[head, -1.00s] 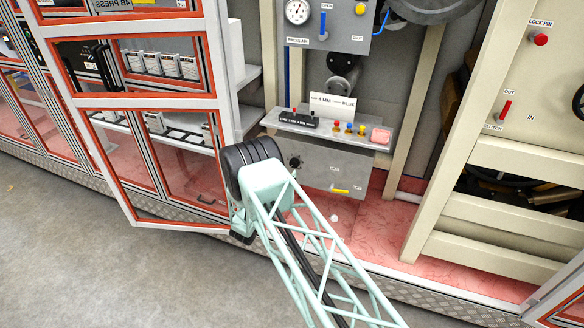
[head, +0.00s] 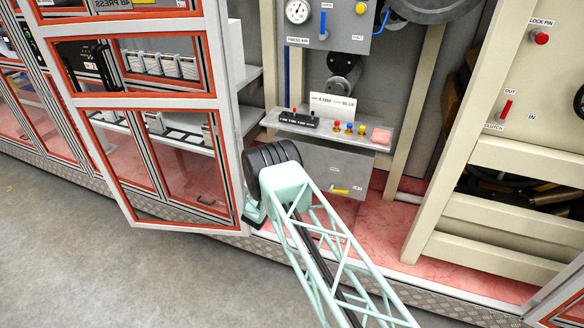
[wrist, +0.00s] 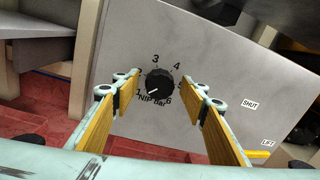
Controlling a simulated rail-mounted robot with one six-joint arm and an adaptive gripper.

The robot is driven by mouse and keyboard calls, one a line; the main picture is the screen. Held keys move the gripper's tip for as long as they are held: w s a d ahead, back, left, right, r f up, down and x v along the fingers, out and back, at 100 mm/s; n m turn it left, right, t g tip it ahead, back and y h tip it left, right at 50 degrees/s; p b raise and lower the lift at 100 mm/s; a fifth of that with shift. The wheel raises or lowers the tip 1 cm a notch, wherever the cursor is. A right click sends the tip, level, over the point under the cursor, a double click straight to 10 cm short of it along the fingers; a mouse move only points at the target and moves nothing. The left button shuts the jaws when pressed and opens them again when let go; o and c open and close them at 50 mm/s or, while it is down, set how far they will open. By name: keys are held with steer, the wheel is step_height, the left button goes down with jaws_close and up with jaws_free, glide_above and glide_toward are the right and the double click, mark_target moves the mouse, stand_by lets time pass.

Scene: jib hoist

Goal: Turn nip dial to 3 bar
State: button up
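The nip dial (wrist: 158,82) is a black round knob on a grey panel (wrist: 215,40), with numbers from 1 to 6 around it and "NIP bar" printed below. Its white mark points to the lower left, near the 1. My gripper (wrist: 163,80) is open, with one yellow-padded finger to each side of the dial in the wrist view. The fingers do not appear to touch the knob; the exact depth is hard to tell. In the head view my arm hides the dial, and the panel (head: 330,168) shows to the right of my wrist.
A yellow lever (head: 340,191) sits low on the panel, near the SHUT and LIFT labels. A shelf (head: 375,148) with colored buttons juts out above. An open red-framed door (head: 235,150) stands left of my arm. A cream frame (head: 480,150) stands to the right.

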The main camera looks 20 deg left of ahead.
steer(key=c, duration=0.8)
steer(key=shift+c, duration=0.2)
steer(key=shift+m+b, duration=0.4)
steer(key=shift+b, duration=0.05)
steer(key=shift+d+f+m+g+y+b, duration=0.1)
steer(key=shift+m+y+b, duration=0.15)
steer(key=shift+m+b, duration=2.2)
steer(key=shift+d+r+m+g+y+b, duration=0.15)
steer(key=shift+m+b, duration=0.65)
steer(key=shift+m, duration=3.3)
steer(key=shift+d+f+m+g+y+b, duration=0.15)
steer(key=shift+m+y+b, duration=0.15)
steer(key=shift+m+b, duration=2.15)
steer(key=shift+m+p, duration=0.8)
steer(key=shift+m, duration=0.2)
